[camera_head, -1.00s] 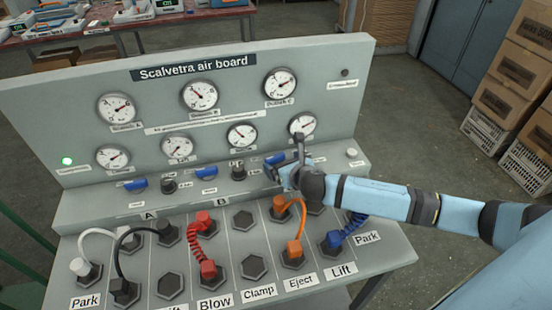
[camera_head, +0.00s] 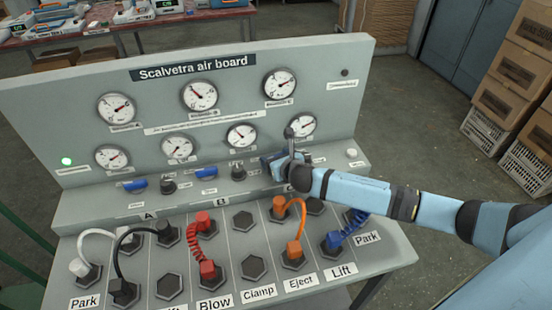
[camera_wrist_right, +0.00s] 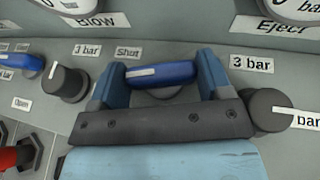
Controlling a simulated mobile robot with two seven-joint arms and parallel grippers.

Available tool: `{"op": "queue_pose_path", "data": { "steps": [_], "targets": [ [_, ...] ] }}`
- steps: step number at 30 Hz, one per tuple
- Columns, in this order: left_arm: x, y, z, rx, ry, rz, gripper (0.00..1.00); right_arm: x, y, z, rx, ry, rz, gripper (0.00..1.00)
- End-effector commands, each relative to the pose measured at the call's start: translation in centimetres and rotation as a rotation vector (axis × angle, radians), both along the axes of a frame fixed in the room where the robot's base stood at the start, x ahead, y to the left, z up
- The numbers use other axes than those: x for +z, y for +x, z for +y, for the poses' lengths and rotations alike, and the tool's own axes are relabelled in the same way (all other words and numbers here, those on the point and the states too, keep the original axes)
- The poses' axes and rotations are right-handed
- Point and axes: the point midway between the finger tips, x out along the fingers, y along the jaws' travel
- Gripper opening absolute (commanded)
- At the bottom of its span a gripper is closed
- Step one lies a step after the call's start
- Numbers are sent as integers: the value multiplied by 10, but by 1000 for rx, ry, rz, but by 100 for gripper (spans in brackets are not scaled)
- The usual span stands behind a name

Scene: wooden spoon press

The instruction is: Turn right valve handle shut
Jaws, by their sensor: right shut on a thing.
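The right valve handle (camera_wrist_right: 162,73) is a blue lever with a white stripe. In the right wrist view it lies nearly level between the two fingers, beside a "Shut" label (camera_wrist_right: 128,53). My right gripper (camera_head: 268,163) is shut on it at the right end of the board's ledge; its fingers also show in the right wrist view (camera_wrist_right: 160,80). In the head view the gripper and wrist hide most of the handle. My left gripper is not in view.
Two other blue handles (camera_head: 134,185) (camera_head: 206,173) sit to the left on the ledge. Dark knobs (camera_wrist_right: 65,82) (camera_wrist_right: 268,110) stand close on both sides of my gripper. Below are hoses such as the orange one (camera_head: 302,220); gauges (camera_head: 242,135) are above.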

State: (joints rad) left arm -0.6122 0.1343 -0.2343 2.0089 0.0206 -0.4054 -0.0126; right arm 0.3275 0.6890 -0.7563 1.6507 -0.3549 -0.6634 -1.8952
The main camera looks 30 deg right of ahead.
Motion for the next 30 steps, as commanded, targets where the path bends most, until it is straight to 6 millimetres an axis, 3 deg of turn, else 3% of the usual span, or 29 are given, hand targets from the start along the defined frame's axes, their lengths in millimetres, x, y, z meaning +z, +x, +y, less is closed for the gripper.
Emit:
{"op": "queue_pose_path", "data": {
  "steps": [9, 20, 21, 24, 30],
  "targets": [
    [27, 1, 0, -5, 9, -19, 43, 4, 0, 3, -215, 2, 3, 49],
    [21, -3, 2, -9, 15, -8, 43, 0, 0, 2, -265, -1, 0, 49],
    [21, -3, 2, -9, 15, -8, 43, 0, 0, 2, -264, 0, 0, 75],
    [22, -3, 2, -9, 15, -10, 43, 0, 0, 2, -264, 0, 0, 98],
    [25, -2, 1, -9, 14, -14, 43, 0, 0, 2, -263, 0, 0, 98]
  ]
}}
